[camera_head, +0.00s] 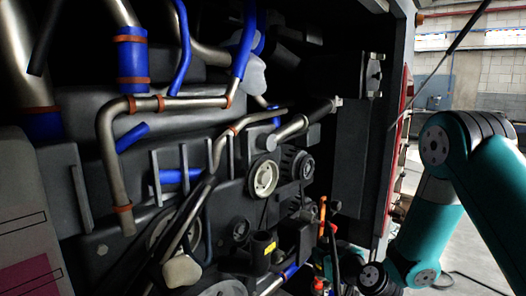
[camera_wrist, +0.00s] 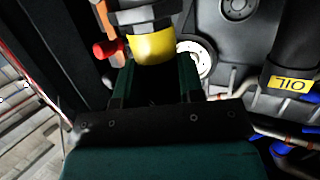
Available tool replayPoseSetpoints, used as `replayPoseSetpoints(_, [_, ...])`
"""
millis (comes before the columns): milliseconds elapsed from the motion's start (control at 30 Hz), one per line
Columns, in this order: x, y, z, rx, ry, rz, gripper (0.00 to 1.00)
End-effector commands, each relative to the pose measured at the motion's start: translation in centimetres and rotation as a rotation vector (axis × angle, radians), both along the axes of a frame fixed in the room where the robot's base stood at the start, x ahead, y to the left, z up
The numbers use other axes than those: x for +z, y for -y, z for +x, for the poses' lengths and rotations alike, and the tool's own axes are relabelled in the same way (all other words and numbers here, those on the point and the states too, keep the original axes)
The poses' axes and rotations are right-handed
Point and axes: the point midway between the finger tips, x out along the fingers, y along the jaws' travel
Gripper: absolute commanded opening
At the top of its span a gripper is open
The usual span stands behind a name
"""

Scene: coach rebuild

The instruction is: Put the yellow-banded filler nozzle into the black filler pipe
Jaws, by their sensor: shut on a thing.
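The filler nozzle shows in the wrist view as a yellow band (camera_wrist: 152,49) below a grey metal collar, with a red knob at its left. My gripper (camera_wrist: 153,70) is shut on the nozzle, its dark green fingers on either side just below the band. The nozzle's far end runs out of the top of that view. The black filler pipe (camera_wrist: 287,62), with a yellow label reading OIL, stands at the right of the wrist view, apart from the nozzle. In the head view the pipe (camera_head: 261,250) is low in the middle; the nozzle is hard to make out there.
Pulleys (camera_head: 263,177), metal pipes (camera_head: 113,170) and blue hoses crowd the engine bay. A white ring pulley (camera_wrist: 204,58) lies behind the nozzle in the wrist view. The bay's red-edged side (camera_head: 398,140) stands at the right, with open floor beyond it.

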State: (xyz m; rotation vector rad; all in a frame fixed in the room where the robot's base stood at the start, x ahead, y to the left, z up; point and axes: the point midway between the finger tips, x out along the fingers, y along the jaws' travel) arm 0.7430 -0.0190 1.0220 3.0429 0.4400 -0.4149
Motion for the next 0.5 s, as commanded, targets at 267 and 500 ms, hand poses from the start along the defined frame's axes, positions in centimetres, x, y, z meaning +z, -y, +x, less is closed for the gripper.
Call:
replayPoseSetpoints(267, [13.9, -9.5, 0.9, 0.298, 0.006, 0.001, 0.01])
replayPoseSetpoints(500, [20.3, -14.8, 0.3, 0.456, 0.003, 0.001, 0.01])
